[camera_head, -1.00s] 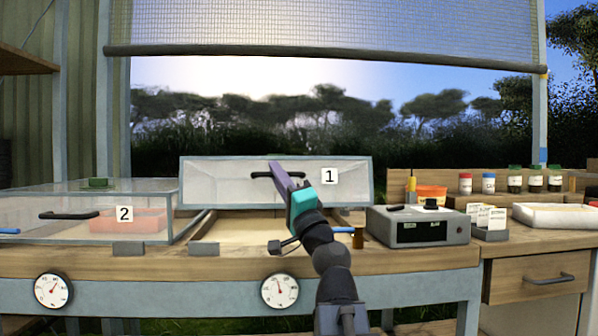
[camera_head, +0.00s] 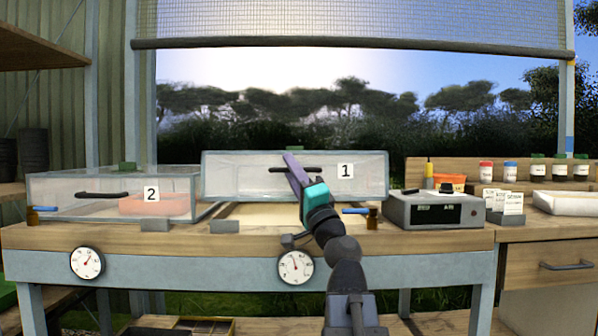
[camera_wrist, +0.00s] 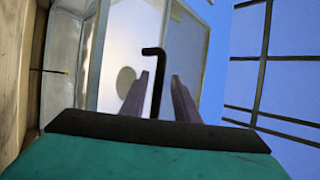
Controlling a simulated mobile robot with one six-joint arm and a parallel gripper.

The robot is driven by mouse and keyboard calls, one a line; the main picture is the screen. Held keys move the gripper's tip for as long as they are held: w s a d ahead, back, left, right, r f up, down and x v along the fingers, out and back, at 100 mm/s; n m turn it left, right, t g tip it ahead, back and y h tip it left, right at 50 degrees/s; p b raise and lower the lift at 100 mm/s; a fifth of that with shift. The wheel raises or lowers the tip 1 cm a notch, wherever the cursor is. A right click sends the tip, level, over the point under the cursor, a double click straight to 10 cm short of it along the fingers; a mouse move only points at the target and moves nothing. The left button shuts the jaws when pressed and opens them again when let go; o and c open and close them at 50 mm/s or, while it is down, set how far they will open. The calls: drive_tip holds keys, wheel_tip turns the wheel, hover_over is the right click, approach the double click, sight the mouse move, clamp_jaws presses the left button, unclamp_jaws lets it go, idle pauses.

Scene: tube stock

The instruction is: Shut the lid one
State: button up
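Lid one (camera_head: 240,175) is a clear framed panel marked 1, standing raised and tilted over its bin (camera_head: 262,213) on the bench. A black bar handle (camera_head: 312,170) is on its front face, and shows in the wrist view (camera_wrist: 157,75). My gripper (camera_head: 290,160) is at the left-middle part of this handle. In the wrist view my gripper (camera_wrist: 160,90) has its two fingers apart, with the handle showing between them and a gap on both sides. Whether either finger touches the handle cannot be told.
A closed clear box marked 2 (camera_head: 60,192), with a pink tray inside, stands left. A grey device (camera_head: 435,210) and a small brown bottle (camera_head: 372,218) stand right of the bin. Jars and a white tray (camera_head: 570,202) are farther right. Two dials are on the bench front.

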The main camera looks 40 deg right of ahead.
drive_tip(key=shift+d+h, duration=0.4)
drive_tip(key=shift+h, duration=0.1)
drive_tip(key=shift+s, duration=0.1)
drive_tip(key=shift+f, duration=0.15)
